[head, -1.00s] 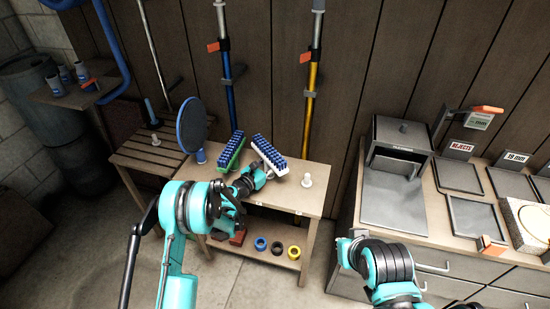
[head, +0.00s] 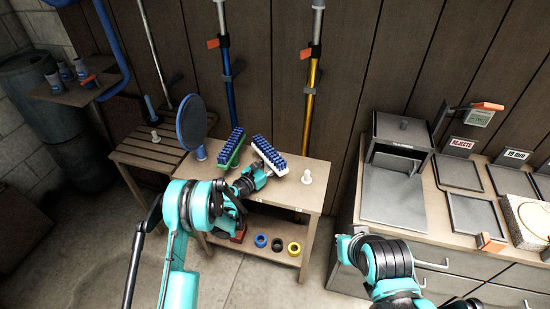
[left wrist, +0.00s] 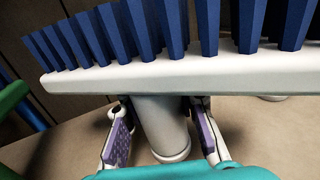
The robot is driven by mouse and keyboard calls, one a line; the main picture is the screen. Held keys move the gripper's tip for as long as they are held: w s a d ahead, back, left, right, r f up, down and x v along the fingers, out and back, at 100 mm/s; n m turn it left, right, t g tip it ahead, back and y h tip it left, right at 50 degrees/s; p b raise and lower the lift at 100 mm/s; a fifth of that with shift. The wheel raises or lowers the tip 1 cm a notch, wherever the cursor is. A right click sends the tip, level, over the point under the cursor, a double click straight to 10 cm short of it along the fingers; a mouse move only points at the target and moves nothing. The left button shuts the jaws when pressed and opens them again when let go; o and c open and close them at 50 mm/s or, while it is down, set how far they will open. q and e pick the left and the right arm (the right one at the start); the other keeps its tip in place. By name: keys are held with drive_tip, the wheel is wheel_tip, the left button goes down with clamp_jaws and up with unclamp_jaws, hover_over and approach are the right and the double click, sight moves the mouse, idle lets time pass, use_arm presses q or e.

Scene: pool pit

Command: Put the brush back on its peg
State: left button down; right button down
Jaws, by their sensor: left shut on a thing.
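The white brush (head: 268,156) with blue bristles up is tilted over the small wooden table's top (head: 292,199). It fills the top of the left wrist view (left wrist: 180,75), with a pale round stem (left wrist: 165,130) below its block. My left gripper (head: 257,172) is under the brush and shut on it, with its purple-padded fingers (left wrist: 163,138) on both sides of the stem. A green brush (head: 231,148) with blue bristles stands just left of it. A white peg (head: 306,177) stands bare on the table to the right. My right gripper is not seen; only arm links show.
A round dark paddle (head: 191,123) stands left of the brushes. Another white peg (head: 155,138) is on the slatted bench (head: 128,152). Blue (head: 229,85) and yellow (head: 311,90) poles hang behind. A grey bin (head: 402,150) and trays occupy the right counter.

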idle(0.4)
use_arm(q)
drive_tip(key=c, duration=0.6)
unclamp_jaws()
